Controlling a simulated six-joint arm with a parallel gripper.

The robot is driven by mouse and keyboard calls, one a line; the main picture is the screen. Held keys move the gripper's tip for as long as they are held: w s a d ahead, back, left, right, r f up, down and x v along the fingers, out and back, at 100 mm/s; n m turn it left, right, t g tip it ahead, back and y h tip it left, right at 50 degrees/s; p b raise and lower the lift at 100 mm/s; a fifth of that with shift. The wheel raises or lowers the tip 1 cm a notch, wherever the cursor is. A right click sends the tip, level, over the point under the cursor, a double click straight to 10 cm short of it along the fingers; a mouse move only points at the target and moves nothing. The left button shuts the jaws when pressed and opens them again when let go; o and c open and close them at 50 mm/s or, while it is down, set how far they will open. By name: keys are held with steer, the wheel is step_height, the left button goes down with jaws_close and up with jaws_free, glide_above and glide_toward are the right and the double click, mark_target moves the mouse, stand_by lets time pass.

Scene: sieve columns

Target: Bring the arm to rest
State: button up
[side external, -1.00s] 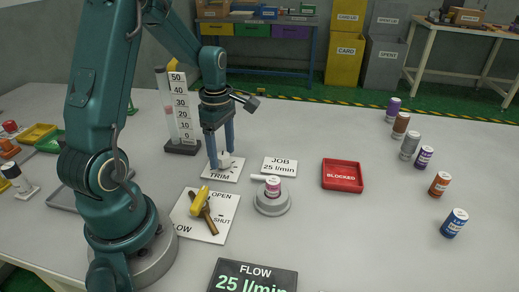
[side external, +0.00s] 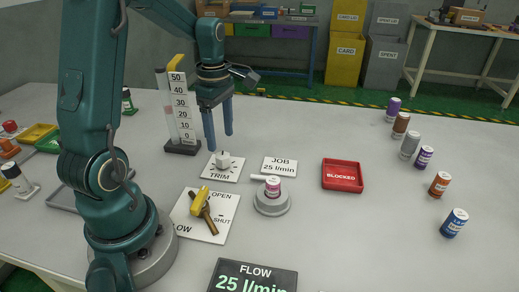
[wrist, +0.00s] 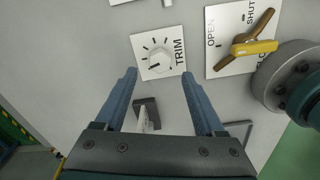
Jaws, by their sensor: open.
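My gripper (side external: 219,143) is open and empty, raised above and behind the white trim knob (side external: 223,160) on its TRIM plate (side external: 215,176). In the wrist view the blue fingers (wrist: 158,72) stand apart, with the trim knob (wrist: 157,58) beyond their tips and not touched. The yellow-handled valve (side external: 201,203) lies on its OPEN/SHUT plate (side external: 217,229). The flow display (side external: 253,277) reads 25 l/min, and the job card (side external: 280,167) also reads 25 l/min.
The scale column (side external: 178,112) stands just left of my gripper. A grey round stand (side external: 272,203) holds a pink-and-white cartridge. A red BLOCKED tray (side external: 342,175) and several capped bottles (side external: 440,184) are to the right. The table between them is clear.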

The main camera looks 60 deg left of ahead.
steer(key=shift+w+d+r, duration=0.15)
steer(key=shift+d, duration=0.05)
steer(key=s+d+r+m+t, duration=0.2)
steer(key=d+r+m+t, duration=0.2)
steer(key=d+r+m, duration=0.6)
steer(key=s+d+f+m+t, duration=0.1)
steer(key=s+d+m, duration=0.4)
steer(key=m, duration=0.8)
steer(key=shift+s+d+f+m+t, duration=0.3)
steer(key=shift+s+d+f+m, duration=0.1)
steer(key=shift+s+f, duration=0.4)
steer(key=shift+a, duration=0.1)
stand_by(1.2)
